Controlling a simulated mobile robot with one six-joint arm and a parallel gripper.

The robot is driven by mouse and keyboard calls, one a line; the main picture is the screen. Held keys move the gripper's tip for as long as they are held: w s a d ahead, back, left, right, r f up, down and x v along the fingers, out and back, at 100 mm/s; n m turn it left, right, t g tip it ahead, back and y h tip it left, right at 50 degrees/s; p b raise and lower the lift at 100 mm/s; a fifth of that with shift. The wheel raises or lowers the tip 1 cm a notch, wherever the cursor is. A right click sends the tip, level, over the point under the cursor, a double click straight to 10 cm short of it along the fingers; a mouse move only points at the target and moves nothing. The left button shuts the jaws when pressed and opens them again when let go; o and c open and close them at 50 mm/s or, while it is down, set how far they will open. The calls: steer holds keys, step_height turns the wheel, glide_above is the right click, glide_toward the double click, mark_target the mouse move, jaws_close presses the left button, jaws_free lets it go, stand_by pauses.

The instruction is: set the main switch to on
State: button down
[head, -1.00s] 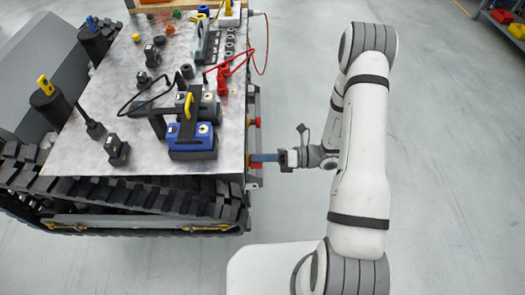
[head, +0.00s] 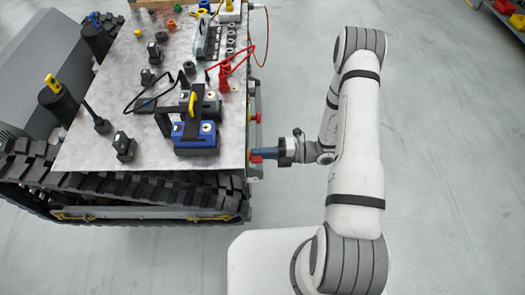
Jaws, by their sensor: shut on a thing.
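Two red knobs with yellow behind them sit on the right side panel of the tracked carrier (head: 80,165). The farther red knob (head: 256,118) is free. The fingers partly hide this knob, which I take to be the main switch. Its exact angle and any on/off marks cannot be read from here.
The carrier's metal top holds a blue block (head: 195,138) with a black handle frame, a dark grey block (head: 208,104), a red clamp (head: 224,78) with a red cable, and several small black parts. Open grey floor (head: 450,170) lies to the right of my arm.

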stand_by(0.5)
steer(key=c, duration=1.5)
jaws_free()
steer(key=d+b, duration=0.1)
steer(key=d, duration=0.6)
steer(key=shift+s+d, duration=0.1)
steer(key=shift+d, duration=0.25)
